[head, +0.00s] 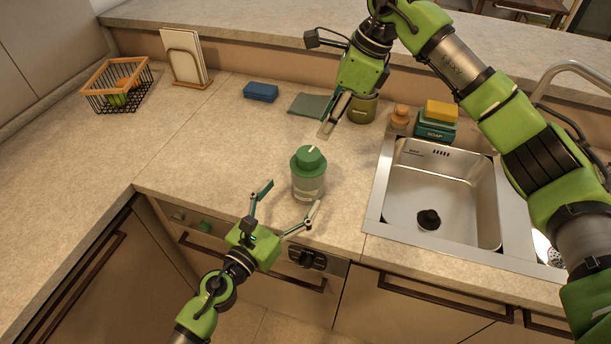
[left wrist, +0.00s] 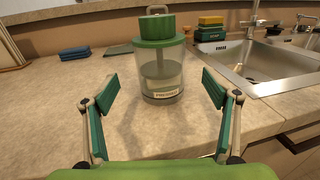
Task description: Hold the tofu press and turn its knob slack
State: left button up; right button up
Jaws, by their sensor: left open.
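The tofu press (head: 308,187) stands upright on the counter near its front edge, left of the sink. It is a clear jar with a green lid and a green knob (head: 310,158) on top. It also shows ahead in the left wrist view (left wrist: 160,72), with a label on its front. My left gripper (head: 291,200) is open, its fingers spread, in front of the press and apart from it. My right gripper (head: 327,127) is behind and above the press, pointing down; its fingers look close together, but I cannot tell whether they are shut.
The sink (head: 440,195) lies to the right, with a soap box and sponge (head: 438,120) behind it. A green canister (head: 362,107), a folded cloth (head: 308,106) and a blue cloth stack (head: 261,91) stand behind the press. A wire basket (head: 116,87) is at far left.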

aim_at(308, 174)
pick_arm(q)
jog(key=x, duration=0.8)
jog(key=shift+w+d, duration=0.15)
jog(key=shift+w, duration=0.15)
jog(key=c, duration=1.6)
